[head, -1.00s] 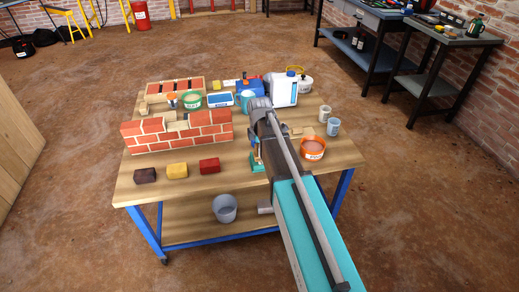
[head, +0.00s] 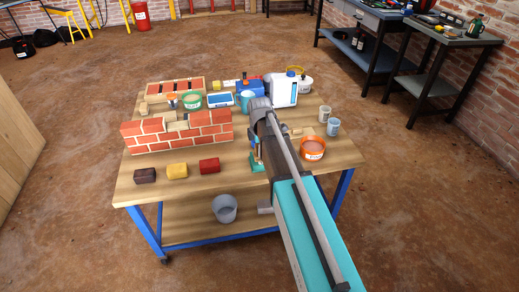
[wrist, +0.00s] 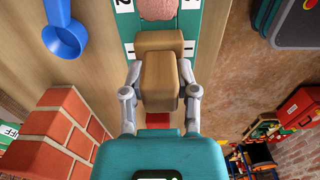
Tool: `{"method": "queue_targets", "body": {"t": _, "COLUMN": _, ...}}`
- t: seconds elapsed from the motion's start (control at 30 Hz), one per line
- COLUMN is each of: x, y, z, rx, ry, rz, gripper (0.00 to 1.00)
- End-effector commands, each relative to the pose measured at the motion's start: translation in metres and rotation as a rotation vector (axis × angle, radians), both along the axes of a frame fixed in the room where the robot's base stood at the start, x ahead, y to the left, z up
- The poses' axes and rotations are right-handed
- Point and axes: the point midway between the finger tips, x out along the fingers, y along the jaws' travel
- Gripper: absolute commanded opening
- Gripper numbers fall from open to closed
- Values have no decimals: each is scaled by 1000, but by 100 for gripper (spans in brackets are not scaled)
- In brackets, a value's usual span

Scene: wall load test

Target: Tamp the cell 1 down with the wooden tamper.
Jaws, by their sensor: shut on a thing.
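The wooden tamper (wrist: 160,80) is between my gripper's two grey fingers (wrist: 160,92) in the wrist view, and they are shut on it. Its wider block is over the green tray (wrist: 128,24), level with white labels that appear to read 1. The tamper hides the inside of this cell, so I cannot tell whether it touches the fill. Beyond it, a cell with pinkish fill (wrist: 157,8) lies beside a label reading 2. In the head view, my arm hides most of the gripper and tray; a green piece (head: 257,168) shows beside it.
A partly built brick wall (head: 190,133) stands left of my arm; it also shows in the wrist view (wrist: 58,135). A blue scoop (wrist: 65,38) lies left of the tray. An orange tub (head: 313,148) and two cups stand right of my arm. The front left tabletop holds three small blocks.

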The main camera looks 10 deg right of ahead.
Motion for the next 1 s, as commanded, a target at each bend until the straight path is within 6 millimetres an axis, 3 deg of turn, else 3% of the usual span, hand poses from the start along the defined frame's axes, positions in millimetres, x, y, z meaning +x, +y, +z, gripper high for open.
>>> {"method": "queue_targets", "body": {"t": 0.37, "x": -2, "y": 0, "z": 1, "rx": 0, "ry": 4, "rz": 0, "gripper": 0}}
{"method": "queue_targets", "body": {"t": 1.0, "x": -1, "y": 0, "z": 38, "rx": 0, "ry": 1, "rz": 0, "gripper": 0}}
